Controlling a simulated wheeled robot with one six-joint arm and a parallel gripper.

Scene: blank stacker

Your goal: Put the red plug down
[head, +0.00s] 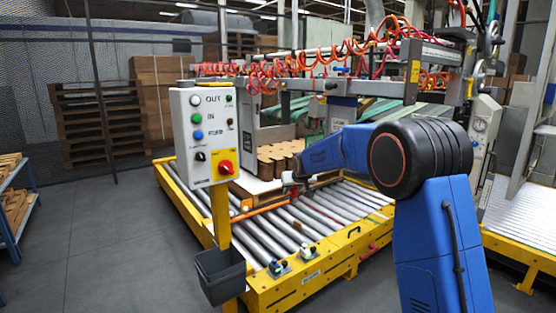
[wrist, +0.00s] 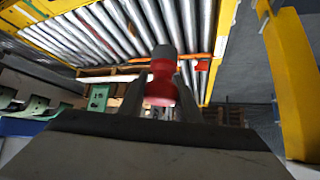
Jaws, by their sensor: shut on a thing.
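The red plug (wrist: 161,90) shows in the wrist view between the two fingers of my gripper (wrist: 161,102). It has a rounded red body with a narrower waist and a dark grey end pointing away from the camera. My gripper is shut on it. In the head view my gripper (head: 290,184) is at the end of my blue arm, over the roller conveyor (head: 300,222) and close to the front of the cardboard stack. The plug is too small and too covered there to make out clearly. It looks held above the rollers, but I cannot tell the gap.
A grey control box (head: 207,136) with buttons stands on a yellow post left of my gripper, with a dark bin (head: 222,275) below it. Cardboard blanks (head: 279,158) lie behind my gripper. Red coiled hoses hang above. The front rollers are mostly clear.

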